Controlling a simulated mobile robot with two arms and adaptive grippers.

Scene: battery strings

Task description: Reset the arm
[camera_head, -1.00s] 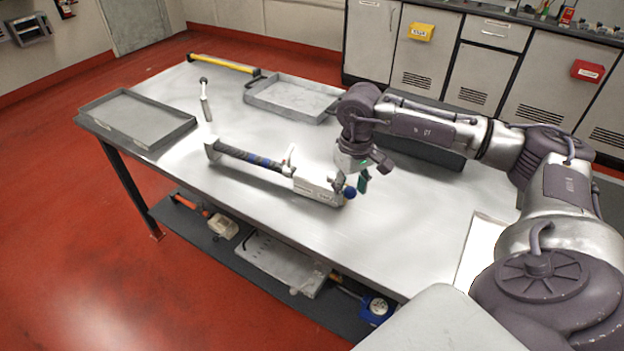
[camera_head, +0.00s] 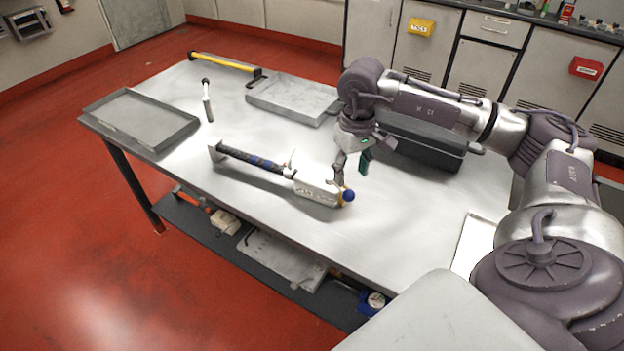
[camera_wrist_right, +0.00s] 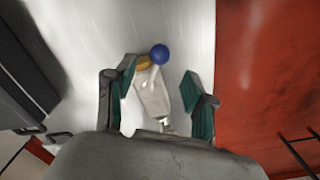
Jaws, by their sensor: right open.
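My right gripper (camera_head: 352,164) is above the metal table (camera_head: 400,225), next to the ball end of a long tool-like device. The device has a white housing (camera_head: 316,188), a dark blue battery string (camera_head: 250,158) and a blue ball (camera_head: 348,196) at its end. In the right wrist view the open gripper (camera_wrist_right: 158,92) has its green-padded fingers apart. The blue ball (camera_wrist_right: 159,54) and the white housing (camera_wrist_right: 152,95) show in the gap between them, below the fingers. Nothing appears held. My left gripper is not in view.
A grey tray (camera_head: 187,126) lies at the table's left end and another (camera_head: 322,117) at the back. A black case (camera_head: 440,160) stands behind my right arm. A white-handled tool (camera_head: 208,108) and a yellow bar (camera_head: 222,63) lie farther off.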

